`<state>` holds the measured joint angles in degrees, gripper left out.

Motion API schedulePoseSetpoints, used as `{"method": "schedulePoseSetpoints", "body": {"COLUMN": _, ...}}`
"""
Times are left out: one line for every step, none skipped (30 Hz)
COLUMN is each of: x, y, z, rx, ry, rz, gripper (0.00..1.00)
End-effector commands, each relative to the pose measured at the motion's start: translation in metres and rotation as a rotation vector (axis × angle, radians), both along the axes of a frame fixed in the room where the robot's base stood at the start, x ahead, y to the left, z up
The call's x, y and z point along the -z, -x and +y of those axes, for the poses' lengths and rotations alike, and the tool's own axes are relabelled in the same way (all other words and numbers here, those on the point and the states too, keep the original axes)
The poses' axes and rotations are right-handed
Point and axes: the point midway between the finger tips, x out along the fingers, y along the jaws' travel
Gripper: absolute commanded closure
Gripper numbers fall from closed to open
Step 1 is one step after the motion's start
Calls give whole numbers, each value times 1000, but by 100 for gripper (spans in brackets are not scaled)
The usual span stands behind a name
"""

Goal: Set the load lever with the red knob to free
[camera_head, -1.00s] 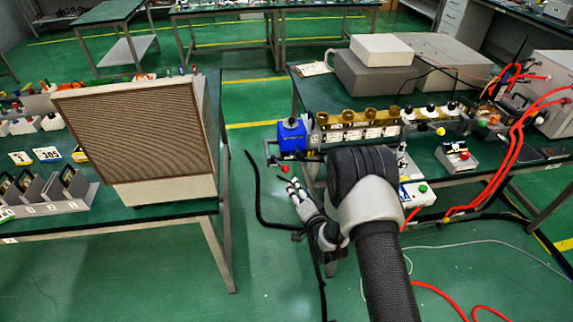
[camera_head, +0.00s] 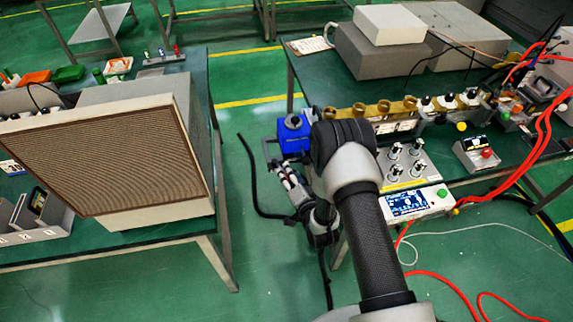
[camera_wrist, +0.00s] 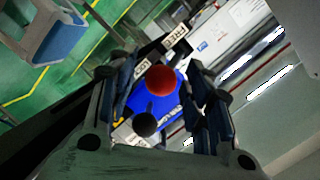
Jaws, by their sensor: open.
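The red knob (camera_wrist: 160,79) of the load lever shows in the wrist view in front of a blue box (camera_wrist: 172,104). A label reading FREE (camera_wrist: 175,37) is beyond it, and another label (camera_wrist: 140,63), hard to read, is to its left. A black ball (camera_wrist: 145,125) is below the knob. My gripper (camera_wrist: 155,66) is open, with its fingers on either side of the red knob; I cannot tell whether they touch it. In the head view my gripper (camera_head: 283,172) is just in front of the blue box (camera_head: 293,133), and the knob is hidden.
A control unit with a screen (camera_head: 408,204) and several black-knobbed controls (camera_head: 405,160) stand right of my arm. A large grilled box (camera_head: 105,150) is on the left table. Red cables (camera_head: 520,160) run at the right. Green floor is open between the tables.

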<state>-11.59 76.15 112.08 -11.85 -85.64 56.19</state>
Motion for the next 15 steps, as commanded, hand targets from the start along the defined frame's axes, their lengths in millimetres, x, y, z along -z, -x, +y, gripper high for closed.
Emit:
{"method": "schedulePoseSetpoints", "body": {"x": 1, "y": 1, "z": 0, "rx": 0, "ry": 0, "rz": 1, "gripper": 54}}
{"method": "schedulePoseSetpoints", "body": {"x": 1, "y": 2, "z": 0, "rx": 0, "ry": 0, "rz": 1, "gripper": 54}}
{"method": "schedulePoseSetpoints", "body": {"x": 1, "y": 2, "z": 0, "rx": 0, "ry": 0, "rz": 1, "gripper": 54}}
{"method": "schedulePoseSetpoints", "body": {"x": 1, "y": 3, "z": 0, "rx": -1, "ry": 0, "rz": 1, "gripper": 54}}
{"method": "schedulePoseSetpoints", "body": {"x": 1, "y": 3, "z": 0, "rx": 0, "ry": 0, "rz": 0, "gripper": 54}}
{"method": "schedulePoseSetpoints", "body": {"x": 1, "y": 3, "z": 0, "rx": 0, "ry": 0, "rz": 0, "gripper": 54}}
{"method": "schedulePoseSetpoints", "body": {"x": 1, "y": 3, "z": 0, "rx": 0, "ry": 0, "rz": 0, "gripper": 54}}
{"method": "schedulePoseSetpoints", "body": {"x": 1, "y": 3, "z": 0, "rx": 0, "ry": 0, "rz": 0, "gripper": 54}}
{"method": "schedulePoseSetpoints", "body": {"x": 1, "y": 3, "z": 0, "rx": 0, "ry": 0, "rz": 0, "gripper": 54}}
{"method": "schedulePoseSetpoints", "body": {"x": 1, "y": 3, "z": 0, "rx": 0, "ry": 0, "rz": 0, "gripper": 54}}
{"method": "schedulePoseSetpoints", "body": {"x": 1, "y": 3, "z": 0, "rx": 0, "ry": 0, "rz": 0, "gripper": 54}}
{"method": "schedulePoseSetpoints", "body": {"x": 1, "y": 3, "z": 0, "rx": 0, "ry": 0, "rz": 0, "gripper": 55}}
{"method": "schedulePoseSetpoints", "body": {"x": 1, "y": 3, "z": 0, "rx": 0, "ry": 0, "rz": 0, "gripper": 57}}
{"method": "schedulePoseSetpoints", "body": {"x": 1, "y": 3, "z": 0, "rx": 0, "ry": 0, "rz": 0, "gripper": 59}}
{"method": "schedulePoseSetpoints", "body": {"x": 1, "y": 3, "z": 0, "rx": 0, "ry": 0, "rz": 0, "gripper": 61}}
